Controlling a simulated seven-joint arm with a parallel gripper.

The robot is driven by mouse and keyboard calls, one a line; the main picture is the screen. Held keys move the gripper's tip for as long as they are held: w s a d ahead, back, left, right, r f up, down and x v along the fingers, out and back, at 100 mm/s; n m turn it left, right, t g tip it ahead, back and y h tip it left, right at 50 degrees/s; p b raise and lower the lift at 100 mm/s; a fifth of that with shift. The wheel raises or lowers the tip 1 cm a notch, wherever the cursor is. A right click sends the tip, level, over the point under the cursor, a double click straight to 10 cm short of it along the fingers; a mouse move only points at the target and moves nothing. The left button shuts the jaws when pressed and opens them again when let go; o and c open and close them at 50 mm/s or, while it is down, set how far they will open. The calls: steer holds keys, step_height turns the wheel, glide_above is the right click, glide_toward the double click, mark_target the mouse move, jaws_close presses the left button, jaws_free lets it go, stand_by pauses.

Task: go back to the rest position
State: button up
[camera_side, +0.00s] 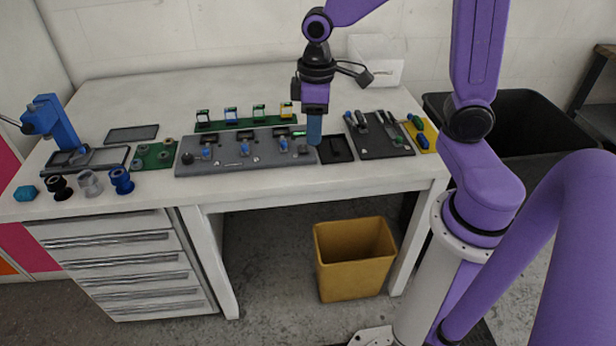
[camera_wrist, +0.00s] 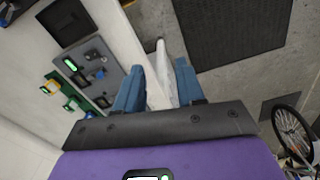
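The white table's edge shows behind the fingers. The grey panel (camera_wrist: 112,72) is to their left in the wrist view, with a lit green display (camera_wrist: 71,64). How high the fingertips are above the table is hard to tell.
A green strip with coloured stands (camera_side: 245,123) is behind the panel. A dark tool mat (camera_side: 385,148) lies to the right. A blue press (camera_side: 52,122) and spools (camera_side: 90,183) stand left. A yellow bin (camera_side: 353,260) is on the floor. The air above the table is mostly free.

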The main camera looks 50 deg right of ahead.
steer(key=s+a+n, duration=0.1)
steer(key=s+n, duration=0.2)
steer(key=s, duration=0.6)
steer(key=s+a+r+n, duration=0.1)
steer(key=s+n, duration=0.2)
steer(key=s, duration=0.6)
steer(key=shift+a, duration=0.25)
